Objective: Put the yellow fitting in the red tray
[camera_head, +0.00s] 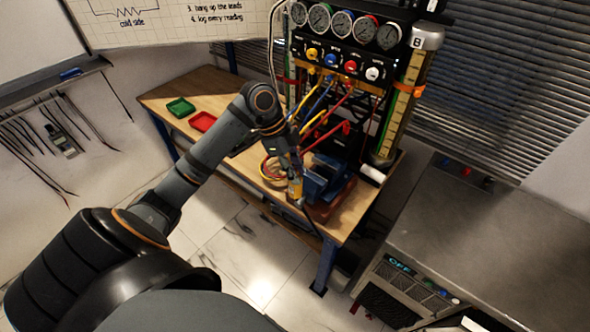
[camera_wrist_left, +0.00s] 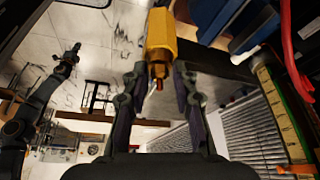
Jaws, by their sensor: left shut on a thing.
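The yellow fitting (camera_head: 296,188) is by the blue vise (camera_head: 318,184) near the front of the wooden bench. My left gripper (camera_head: 294,174) is shut on it from above. In the left wrist view, the fitting (camera_wrist_left: 160,38) is between the two fingertips, its coppery tip towards the palm and its far end at the frame's top. Whether it touches the vise or bench is unclear. The red tray (camera_head: 203,121) lies on the bench to the left, apart from the gripper, and looks empty. At the wrist view's left, my right gripper (camera_wrist_left: 72,52) is small and dark.
A green tray (camera_head: 181,107) lies beyond the red one. The gauge rig (camera_head: 345,55), with coloured hoses looping over the bench, stands behind the vise. A scaled column (camera_head: 405,95) is at its right. The bench top (camera_head: 208,83) around the trays is mostly clear.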

